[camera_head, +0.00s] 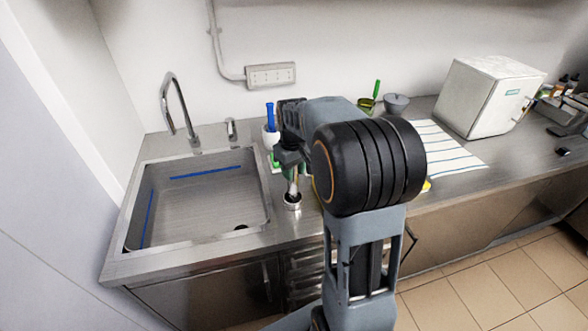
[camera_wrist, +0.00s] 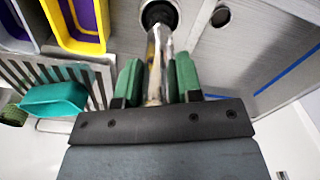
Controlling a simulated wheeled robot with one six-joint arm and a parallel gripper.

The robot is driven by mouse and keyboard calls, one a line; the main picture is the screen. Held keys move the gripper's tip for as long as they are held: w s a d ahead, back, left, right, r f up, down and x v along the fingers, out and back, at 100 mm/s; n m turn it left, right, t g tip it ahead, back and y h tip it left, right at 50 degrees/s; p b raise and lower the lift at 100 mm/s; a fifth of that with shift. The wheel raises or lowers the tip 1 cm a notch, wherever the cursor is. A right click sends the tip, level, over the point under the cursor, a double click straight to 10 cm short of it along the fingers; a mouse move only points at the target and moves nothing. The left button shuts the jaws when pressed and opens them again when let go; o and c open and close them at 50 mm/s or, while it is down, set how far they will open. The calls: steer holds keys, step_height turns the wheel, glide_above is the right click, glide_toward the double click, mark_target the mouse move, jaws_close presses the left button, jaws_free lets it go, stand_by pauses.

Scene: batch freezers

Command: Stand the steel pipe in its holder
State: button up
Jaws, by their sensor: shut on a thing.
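The steel pipe (camera_wrist: 156,55) is shiny and held between the green fingers of my gripper (camera_wrist: 158,82) in the wrist view. The pipe's far end meets the dark mouth of the round steel holder (camera_wrist: 171,4). In the head view the pipe (camera_head: 293,186) points down, slightly tilted, from my gripper (camera_head: 290,173). Its lower end is at the mouth of the holder (camera_head: 292,205), which stands on the counter just right of the sink. How deep the pipe sits inside cannot be told. My arm hides part of the gripper.
The sink (camera_head: 200,205) with its tap (camera_head: 167,105) is to the left. A blue-handled thing (camera_head: 270,117) stands behind the gripper. A grey pot (camera_head: 395,104), a striped cloth (camera_head: 445,147) and a white machine (camera_head: 487,97) are to the right. A yellow-and-purple bin (camera_wrist: 102,25) shows in the wrist view.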

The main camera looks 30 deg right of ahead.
steer(key=shift+f+b, duration=0.5)
steer(key=shift+f, duration=0.2)
stand_by(0.5)
steer(key=o, duration=0.6)
steer(key=shift+r, duration=0.1)
steer(key=shift+c, duration=0.2)
step_height(320, 180, up, 11)
steer(key=p, duration=0.9)
